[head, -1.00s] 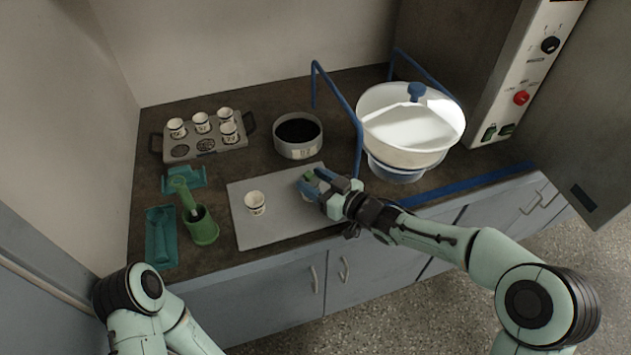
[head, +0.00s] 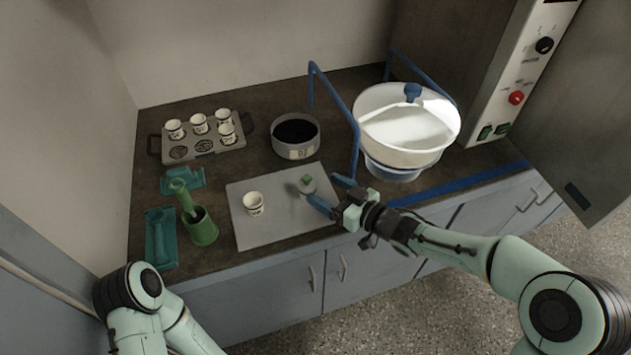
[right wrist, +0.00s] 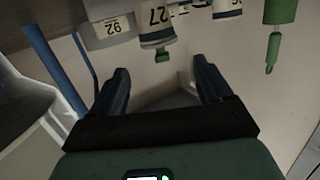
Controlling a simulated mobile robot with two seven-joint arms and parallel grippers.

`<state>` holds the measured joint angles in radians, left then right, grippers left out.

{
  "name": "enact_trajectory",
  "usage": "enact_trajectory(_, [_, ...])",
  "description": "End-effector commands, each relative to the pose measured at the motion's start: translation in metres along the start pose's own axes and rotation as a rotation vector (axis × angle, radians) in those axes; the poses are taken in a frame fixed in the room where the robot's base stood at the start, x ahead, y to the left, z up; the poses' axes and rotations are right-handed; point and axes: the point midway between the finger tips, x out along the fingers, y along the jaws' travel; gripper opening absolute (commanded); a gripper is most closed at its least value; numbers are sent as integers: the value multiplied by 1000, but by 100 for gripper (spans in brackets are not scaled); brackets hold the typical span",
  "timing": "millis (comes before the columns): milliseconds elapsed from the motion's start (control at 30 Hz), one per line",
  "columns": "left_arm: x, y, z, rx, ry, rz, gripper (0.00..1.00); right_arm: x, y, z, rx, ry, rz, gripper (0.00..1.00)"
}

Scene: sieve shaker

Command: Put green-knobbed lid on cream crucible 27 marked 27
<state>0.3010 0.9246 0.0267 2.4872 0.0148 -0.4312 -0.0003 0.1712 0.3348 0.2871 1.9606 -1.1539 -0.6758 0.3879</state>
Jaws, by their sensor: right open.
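The green-knobbed lid (head: 307,181) is a pale disc, seated on top of a cream crucible on the grey mat as far as I can tell. In the upside-down right wrist view the crucible (right wrist: 157,18) carries a label reading 27, with the green knob (right wrist: 162,56) at its lid end. The lid hides most of this crucible in the head view. My right gripper (head: 332,192) is open and empty, just right of the lid and apart from it; its fingers (right wrist: 160,75) stand either side of the knob's line in the wrist view. My left gripper is out of view.
Another cream crucible (head: 253,204) stands uncovered on the mat (head: 275,229). Several crucibles sit in a rack (head: 208,154) at back left. A dark-filled pan (head: 296,151), green holder (head: 203,232), blue rail (head: 357,150) and white sieve bowl (head: 404,152) surround the mat.

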Motion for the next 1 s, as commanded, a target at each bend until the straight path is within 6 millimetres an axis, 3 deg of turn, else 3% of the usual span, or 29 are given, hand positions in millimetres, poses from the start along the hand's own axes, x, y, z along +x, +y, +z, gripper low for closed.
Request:
enact_trajectory(200, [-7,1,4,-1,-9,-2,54,-46,0,-3,-2,4,2,79])
enact_trajectory(400, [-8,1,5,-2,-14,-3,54,-67,0,-4,-4,6,-1,79])
enact_trajectory(1000, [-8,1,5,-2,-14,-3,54,-70,-1,-4,-4,8,-3,79])
